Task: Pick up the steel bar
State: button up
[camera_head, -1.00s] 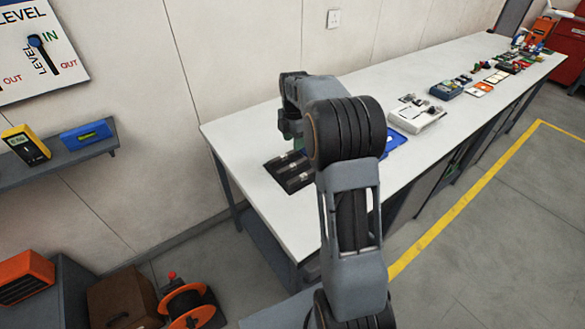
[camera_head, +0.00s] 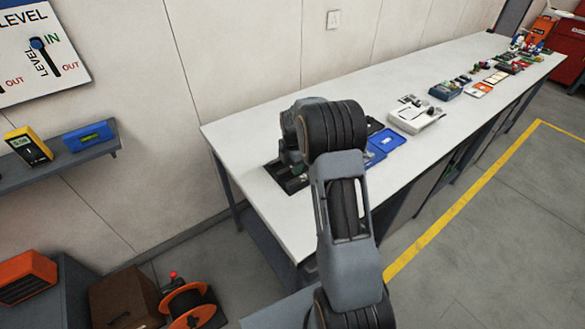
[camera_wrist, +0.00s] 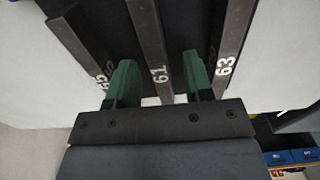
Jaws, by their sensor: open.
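Three flat steel bars lie side by side on a black tray (camera_wrist: 98,18), seen from close above in the wrist view. The middle bar (camera_wrist: 148,30) is marked 61, the left bar (camera_wrist: 72,43) looks marked 65, and the right bar (camera_wrist: 233,40) is marked 63. My gripper (camera_wrist: 158,62) is open, with its green fingers apart on either side of the middle bar's line. I cannot tell whether the fingertips reach down beside it. In the head view my gripper (camera_head: 292,178) is low over the tray at the bench's near end, and my arm hides most of the bars.
The long white bench (camera_head: 240,125) runs to the back right. A blue case (camera_head: 388,138) lies open just right of my arm, with a white device (camera_head: 415,117) beyond it. Several small items stand farther along. The wall is behind the bench; a shelf (camera_head: 60,160) is at left.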

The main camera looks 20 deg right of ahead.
grip_shut()
dwell(0.5)
